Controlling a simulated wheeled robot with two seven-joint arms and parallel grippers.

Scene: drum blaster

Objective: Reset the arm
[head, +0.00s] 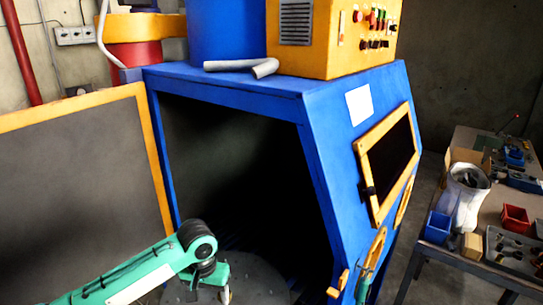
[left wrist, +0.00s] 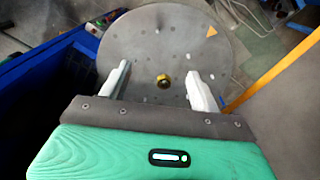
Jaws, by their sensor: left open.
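My left arm comes in from the lower left of the head view, in front of the open blue blaster cabinet (head: 225,84). My left gripper (head: 223,293) points down over the round grey turntable (head: 262,284) at the cabinet's opening. In the left wrist view, the two pale fingers of my left gripper (left wrist: 159,76) are wide apart with nothing between them. Whether the fingertips touch the disc cannot be told. My right gripper does not show.
The open door (head: 80,190) with a yellow frame stands at the left. The cabinet's inside is dark. A worktable (head: 477,262) at the right holds a white sack (head: 464,195), a red bin (head: 515,218) and a blue bin (head: 437,227).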

